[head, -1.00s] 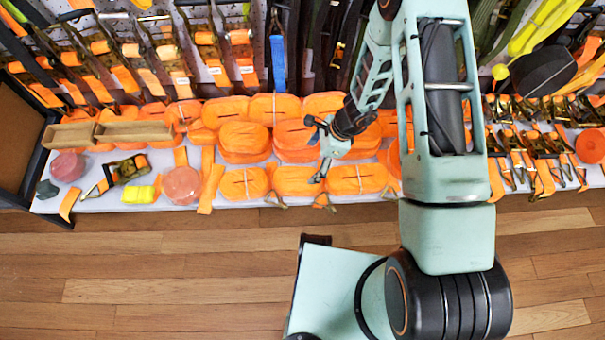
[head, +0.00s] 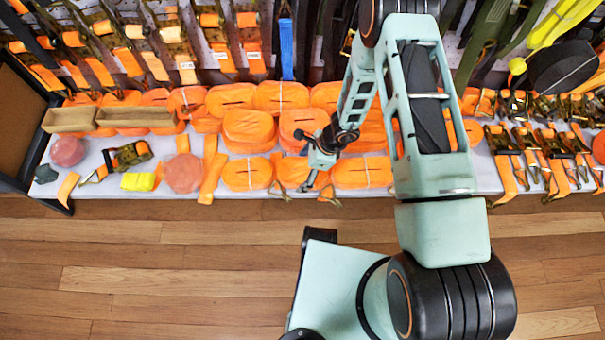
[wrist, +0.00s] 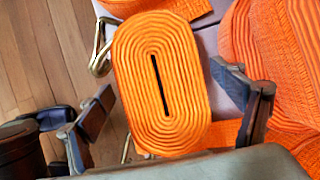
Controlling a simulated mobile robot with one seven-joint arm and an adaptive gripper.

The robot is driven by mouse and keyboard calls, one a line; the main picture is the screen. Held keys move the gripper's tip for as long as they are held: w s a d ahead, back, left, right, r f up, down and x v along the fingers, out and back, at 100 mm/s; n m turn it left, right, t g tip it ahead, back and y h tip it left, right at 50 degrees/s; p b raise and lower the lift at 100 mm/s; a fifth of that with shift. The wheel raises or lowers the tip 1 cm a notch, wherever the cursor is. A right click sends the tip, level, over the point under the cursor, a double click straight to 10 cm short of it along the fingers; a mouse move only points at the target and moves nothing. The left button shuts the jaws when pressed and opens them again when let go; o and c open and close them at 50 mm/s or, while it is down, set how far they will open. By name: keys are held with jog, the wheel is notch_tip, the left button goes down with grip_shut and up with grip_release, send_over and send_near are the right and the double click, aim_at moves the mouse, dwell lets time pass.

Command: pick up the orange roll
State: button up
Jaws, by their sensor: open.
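The orange roll (wrist: 160,85) is an oval coil of strap with a dark slot in its middle. In the wrist view it lies between the two fingers of my gripper (wrist: 170,97), which are spread apart with gaps on both sides. In the head view my gripper (head: 316,180) is over the front row of rolls. The roll below it (head: 292,172) is partly hidden by the fingers. I cannot tell the exact height of the fingertips above the shelf.
Another front-row roll (head: 246,174) sits to the left, and one (head: 364,172) to the right. Taller stacked rolls (head: 249,130) stand behind. A metal hook (wrist: 100,55) lies beside the roll.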

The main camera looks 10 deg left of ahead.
jog(key=c, duration=1.7)
jog(key=shift+r, duration=0.1)
jog(key=shift+c, duration=0.2)
jog(key=shift+r, duration=0.2)
